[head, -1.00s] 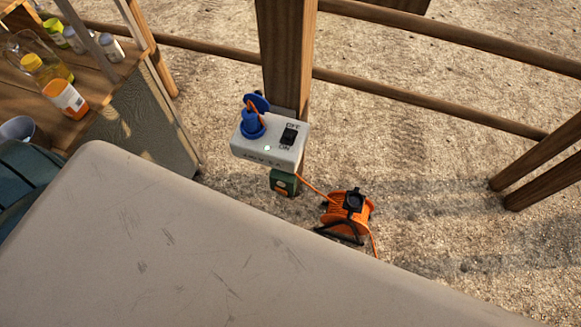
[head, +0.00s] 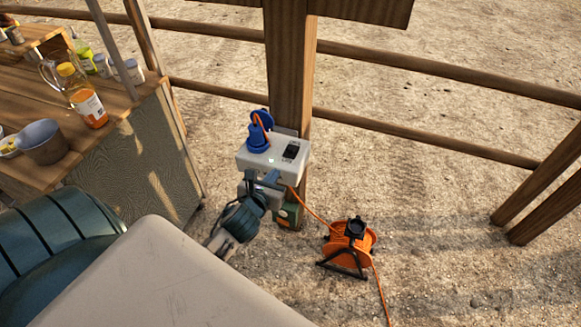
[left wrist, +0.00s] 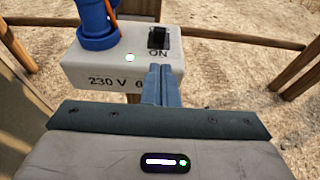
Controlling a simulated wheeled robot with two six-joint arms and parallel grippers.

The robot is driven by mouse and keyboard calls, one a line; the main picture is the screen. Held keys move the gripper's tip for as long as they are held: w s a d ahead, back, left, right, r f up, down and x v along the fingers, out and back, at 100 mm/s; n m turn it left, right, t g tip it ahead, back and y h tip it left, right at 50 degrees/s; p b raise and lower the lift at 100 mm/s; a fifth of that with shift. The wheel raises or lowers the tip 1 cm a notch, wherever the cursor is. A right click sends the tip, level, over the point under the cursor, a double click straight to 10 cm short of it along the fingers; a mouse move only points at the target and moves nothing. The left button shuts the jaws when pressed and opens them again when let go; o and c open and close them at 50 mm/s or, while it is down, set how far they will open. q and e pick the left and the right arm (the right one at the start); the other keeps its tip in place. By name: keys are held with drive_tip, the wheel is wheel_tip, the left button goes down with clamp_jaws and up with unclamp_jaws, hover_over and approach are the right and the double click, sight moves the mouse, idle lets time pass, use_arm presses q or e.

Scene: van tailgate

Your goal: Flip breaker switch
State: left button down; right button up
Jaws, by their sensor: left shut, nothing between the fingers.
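The breaker switch (head: 291,150) is a black rocker on top of a pale grey power box (head: 255,161) fixed to a wooden post. It also shows in the left wrist view (left wrist: 158,38), with "ON" printed on its near side. My left gripper (head: 270,177) is shut and empty at the box's near side, below the switch. In the left wrist view its closed blue fingers (left wrist: 161,68) overlap the box's front edge, short of the switch; I cannot tell whether they touch the box. My right gripper is out of view.
A blue plug (head: 258,137) with an orange cable stands in the box beside the switch. An orange cable reel (head: 348,245) is on the gravel. A wooden counter (head: 130,105) with bottles and a bucket stands left. Wooden rails (head: 420,135) run behind.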

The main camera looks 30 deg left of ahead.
sight(290, 152)
use_arm(q)
drive_tip(key=shift+w, duration=0.15)
